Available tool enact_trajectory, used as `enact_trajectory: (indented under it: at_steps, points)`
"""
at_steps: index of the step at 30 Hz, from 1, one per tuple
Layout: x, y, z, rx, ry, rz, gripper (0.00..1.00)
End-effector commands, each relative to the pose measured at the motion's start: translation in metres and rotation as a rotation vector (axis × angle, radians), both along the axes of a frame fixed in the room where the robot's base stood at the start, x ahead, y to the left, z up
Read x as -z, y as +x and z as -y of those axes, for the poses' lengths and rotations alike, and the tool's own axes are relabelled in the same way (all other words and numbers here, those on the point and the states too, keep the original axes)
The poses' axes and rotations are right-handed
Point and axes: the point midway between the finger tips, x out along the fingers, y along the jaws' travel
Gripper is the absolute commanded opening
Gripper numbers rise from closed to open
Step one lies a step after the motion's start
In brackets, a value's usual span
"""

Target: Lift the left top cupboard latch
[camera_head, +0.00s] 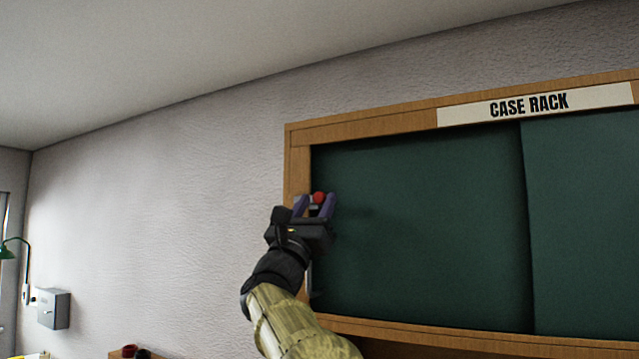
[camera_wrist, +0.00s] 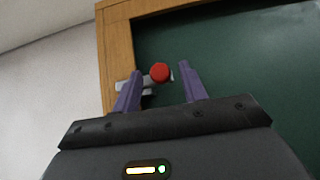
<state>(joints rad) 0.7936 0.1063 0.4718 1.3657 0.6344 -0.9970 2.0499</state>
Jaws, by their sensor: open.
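The latch is a small grey metal piece with a red round knob (camera_head: 319,197), at the left edge of the green cupboard door. In the wrist view the red knob (camera_wrist: 160,72) sits beyond and between my two purple fingers, and the grey latch plate (camera_wrist: 126,86) reaches left onto the wooden frame. My gripper (camera_head: 315,204) is open in front of the latch. It also shows open in the wrist view (camera_wrist: 159,84), with space on both sides of the knob. The left finger covers part of the latch plate. I cannot tell whether a finger touches it.
The wooden cupboard frame (camera_head: 298,165) surrounds two green door panels (camera_head: 420,225) under a "CASE RACK" sign (camera_head: 535,104).

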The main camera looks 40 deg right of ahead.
Motion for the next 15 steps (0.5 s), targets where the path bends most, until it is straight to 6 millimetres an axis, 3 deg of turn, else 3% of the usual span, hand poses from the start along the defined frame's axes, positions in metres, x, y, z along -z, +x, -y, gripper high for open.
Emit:
enact_trajectory:
  at_steps: [1,6,15]
  points:
    - [-0.010,0.002,0.004,0.001,0.000,0.000,0.43]
    - [-0.018,0.006,0.014,0.001,0.001,0.000,0.43]
    - [-0.019,0.007,0.017,0.001,-0.001,0.001,0.43]
